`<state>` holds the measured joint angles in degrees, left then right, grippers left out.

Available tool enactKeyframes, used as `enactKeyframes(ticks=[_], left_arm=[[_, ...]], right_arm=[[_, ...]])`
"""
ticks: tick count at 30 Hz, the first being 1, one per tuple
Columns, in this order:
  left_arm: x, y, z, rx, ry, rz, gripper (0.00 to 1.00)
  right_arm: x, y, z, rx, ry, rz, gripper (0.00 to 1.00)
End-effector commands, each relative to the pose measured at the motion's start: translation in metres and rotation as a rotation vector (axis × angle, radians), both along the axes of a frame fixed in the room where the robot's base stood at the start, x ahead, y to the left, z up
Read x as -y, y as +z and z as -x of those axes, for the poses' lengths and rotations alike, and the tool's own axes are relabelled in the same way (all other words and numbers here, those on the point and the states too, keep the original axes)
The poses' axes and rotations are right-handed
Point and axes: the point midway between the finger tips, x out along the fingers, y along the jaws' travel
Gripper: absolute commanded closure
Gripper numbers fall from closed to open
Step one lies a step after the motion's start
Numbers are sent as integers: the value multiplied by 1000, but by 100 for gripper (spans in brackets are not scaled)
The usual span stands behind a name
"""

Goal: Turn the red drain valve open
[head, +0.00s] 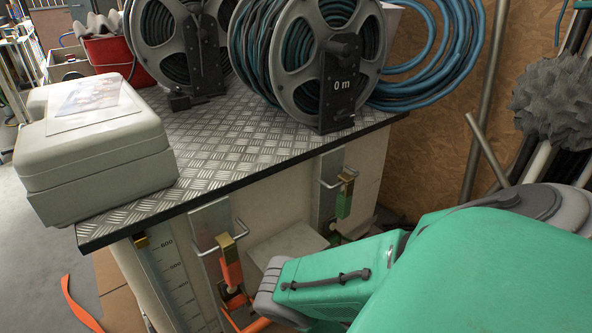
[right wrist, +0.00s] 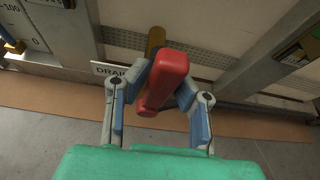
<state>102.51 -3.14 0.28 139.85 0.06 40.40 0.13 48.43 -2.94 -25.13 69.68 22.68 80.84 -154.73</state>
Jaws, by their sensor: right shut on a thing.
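The red drain valve handle (right wrist: 165,78) shows in the right wrist view, on a brass-coloured stem (right wrist: 155,38) that comes from the tank's lower front. A sign beginning "DRA" (right wrist: 107,71) is beside it, partly hidden by a finger. My right gripper (right wrist: 160,88) is shut on the red handle, one finger on each side. In the head view my teal right arm comes in from the right and reaches down to the front of the tank. Its fingers and the red handle are hidden there. My left gripper is in neither view.
Two hose reels (head: 336,60) and a beige case (head: 95,155) stand on the metal top (head: 245,150). Poles (head: 488,110) lean at the right. The grey floor (right wrist: 60,143) looks clear.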

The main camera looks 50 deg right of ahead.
Motion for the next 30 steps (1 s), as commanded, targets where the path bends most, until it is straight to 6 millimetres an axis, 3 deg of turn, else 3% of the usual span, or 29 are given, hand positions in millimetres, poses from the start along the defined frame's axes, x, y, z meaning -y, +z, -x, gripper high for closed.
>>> enactKeyframes(ticks=[11, 12, 13, 24, 30], left_arm=[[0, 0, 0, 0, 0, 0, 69], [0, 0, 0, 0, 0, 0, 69], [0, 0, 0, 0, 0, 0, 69], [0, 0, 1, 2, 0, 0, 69], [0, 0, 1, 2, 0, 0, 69]], right_arm=[[-8, -5, 3, -11, 7, -11, 100], [-8, -5, 3, -11, 8, -12, 70], [-8, -5, 3, -11, 7, -11, 59], [-6, -1, 4, -5, 5, -7, 59], [-13, 9, 29, -9, 6, -6, 59]])
